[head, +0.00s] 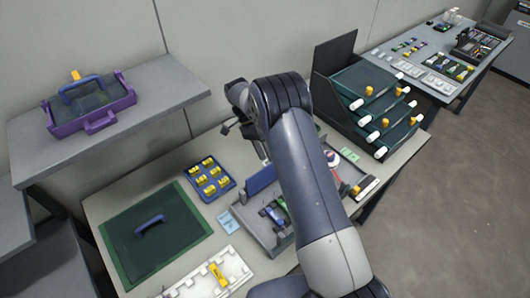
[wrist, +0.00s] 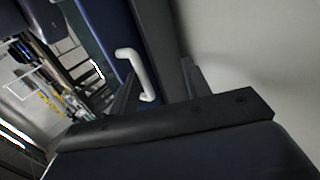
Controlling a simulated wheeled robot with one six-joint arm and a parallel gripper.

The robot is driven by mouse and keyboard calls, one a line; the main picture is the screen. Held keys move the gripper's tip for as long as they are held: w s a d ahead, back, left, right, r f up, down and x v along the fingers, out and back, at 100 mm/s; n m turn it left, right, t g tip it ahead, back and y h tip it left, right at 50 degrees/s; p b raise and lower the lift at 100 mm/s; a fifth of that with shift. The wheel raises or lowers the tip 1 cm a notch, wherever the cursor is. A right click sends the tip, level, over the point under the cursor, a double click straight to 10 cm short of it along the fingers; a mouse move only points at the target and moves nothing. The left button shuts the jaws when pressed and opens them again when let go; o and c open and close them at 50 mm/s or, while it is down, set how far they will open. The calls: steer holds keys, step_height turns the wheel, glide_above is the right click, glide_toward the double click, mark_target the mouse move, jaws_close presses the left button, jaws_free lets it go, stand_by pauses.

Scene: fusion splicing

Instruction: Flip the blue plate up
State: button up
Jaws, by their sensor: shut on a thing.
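The blue plate (head: 261,179) stands raised at a tilt on the grey device (head: 248,224) in the middle of the bench. In the wrist view the blue plate (wrist: 158,32) fills the upper middle, with a white handle (wrist: 136,72) on it. My gripper (wrist: 160,85) is shut on the blue plate, with one dark finger on each side near the plate's edge. The fingertips' exact contact is dark and hard to see. In the head view my arm hides part of the device, and the gripper is mostly behind the arm.
A blue tray of yellow pieces (head: 231,184) and a green mat (head: 190,236) with a blue handle lie left of the device. A white rack (head: 240,272) is in front. A dark drawer unit (head: 322,90) stands behind right. A purple tray (head: 128,101) sits on a shelf.

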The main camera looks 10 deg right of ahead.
steer(key=shift+w+a, duration=0.1)
steer(key=shift+w, duration=0.05)
steer(key=p+v, duration=0.4)
steer(key=v, duration=0.6)
steer(key=shift+r, duration=0.45)
steer(key=shift+f, duration=0.3)
steer(key=b+x, duration=0.4)
steer(key=x, duration=0.3)
steer(key=shift+f, duration=0.3)
stand_by(0.4)
